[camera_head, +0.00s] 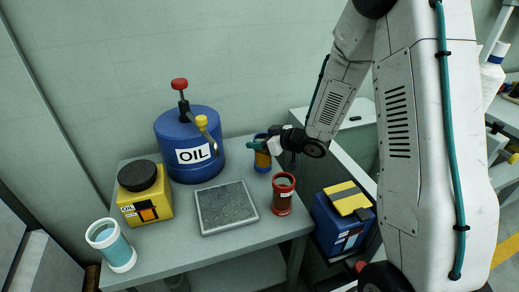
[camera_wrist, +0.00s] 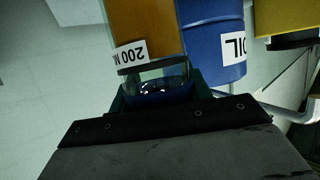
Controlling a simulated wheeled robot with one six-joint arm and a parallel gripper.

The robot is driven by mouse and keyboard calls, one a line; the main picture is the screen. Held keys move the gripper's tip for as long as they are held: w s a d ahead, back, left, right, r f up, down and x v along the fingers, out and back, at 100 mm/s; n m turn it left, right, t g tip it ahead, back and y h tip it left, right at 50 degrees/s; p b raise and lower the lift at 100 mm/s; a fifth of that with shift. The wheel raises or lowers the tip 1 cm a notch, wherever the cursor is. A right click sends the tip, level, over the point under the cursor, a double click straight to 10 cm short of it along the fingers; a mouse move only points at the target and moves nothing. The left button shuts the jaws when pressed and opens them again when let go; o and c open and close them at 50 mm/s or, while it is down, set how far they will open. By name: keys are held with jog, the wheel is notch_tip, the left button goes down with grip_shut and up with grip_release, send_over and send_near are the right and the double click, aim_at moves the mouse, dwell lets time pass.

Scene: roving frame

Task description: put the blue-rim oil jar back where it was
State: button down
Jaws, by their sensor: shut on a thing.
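The blue-rim oil jar (camera_head: 262,160) holds amber oil and is upright at the back right of the grey table, right of the big blue oil drum. I cannot tell whether its base touches the table. My gripper (camera_head: 271,144) comes from the right and is shut on the jar near its rim. In the wrist view the jar (camera_wrist: 148,28) appears upside down, with a white "200 M…" label partly cut off. Its rim end sits between my gripper's fingers (camera_wrist: 160,95).
A red-rim jar (camera_head: 283,196) stands close in front, near the table's right edge. A grey tray (camera_head: 226,229) lies mid-table. The blue oil drum (camera_head: 172,131), yellow oil can (camera_head: 130,213) and light-blue-filled jar (camera_head: 121,258) stand left. A blue-and-yellow box (camera_head: 326,225) is right of the table.

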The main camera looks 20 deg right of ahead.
jog(key=shift+f, duration=1.6)
jog(key=shift+f, duration=0.15)
jog(key=c, duration=0.7)
grip_release()
jog(key=shift+o, duration=0.2)
